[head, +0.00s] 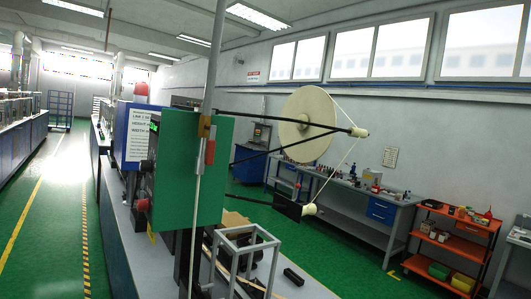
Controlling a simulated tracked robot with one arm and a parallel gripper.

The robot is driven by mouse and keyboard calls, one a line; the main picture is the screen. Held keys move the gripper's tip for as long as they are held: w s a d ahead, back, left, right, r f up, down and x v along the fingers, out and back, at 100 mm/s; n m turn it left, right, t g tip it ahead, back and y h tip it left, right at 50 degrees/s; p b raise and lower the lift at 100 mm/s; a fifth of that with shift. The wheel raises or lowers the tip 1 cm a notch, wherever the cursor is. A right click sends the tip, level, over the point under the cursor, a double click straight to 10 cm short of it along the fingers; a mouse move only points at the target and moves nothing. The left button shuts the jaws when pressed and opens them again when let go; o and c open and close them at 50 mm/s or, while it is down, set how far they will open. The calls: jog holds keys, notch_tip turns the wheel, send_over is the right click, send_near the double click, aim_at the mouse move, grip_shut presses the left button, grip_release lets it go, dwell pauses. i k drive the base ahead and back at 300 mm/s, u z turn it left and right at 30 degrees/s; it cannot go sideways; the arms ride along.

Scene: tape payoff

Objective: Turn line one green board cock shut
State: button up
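The green board (222,175) stands upright left of the middle in the head view. The cock (205,127) shows as a small brass-coloured body on the board's face, in line with a grey vertical pipe (216,50) above and a thin pale pipe (196,220) below. A red lever (210,152) hangs down from the cock, roughly in line with the pipe. The lever and cock are small here, so fine detail is unclear. My gripper does not show in this view, and nothing is seen touching the lever.
Black arms reach right from the board to a cream tape reel (307,124) and small rollers (359,132). A grey frame (243,250) stands on the bench below. A workbench (345,205) and orange cart (452,245) line the right wall. Green floor is clear at left.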

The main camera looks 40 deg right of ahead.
aim_at(211, 144)
jog(key=z, duration=0.3)
jog(key=i, duration=0.9)
jog(key=z, duration=0.35)
jog(key=k, duration=0.85)
jog(key=z, duration=0.2)
jog(key=i, duration=0.9)
jog(key=u, duration=0.1)
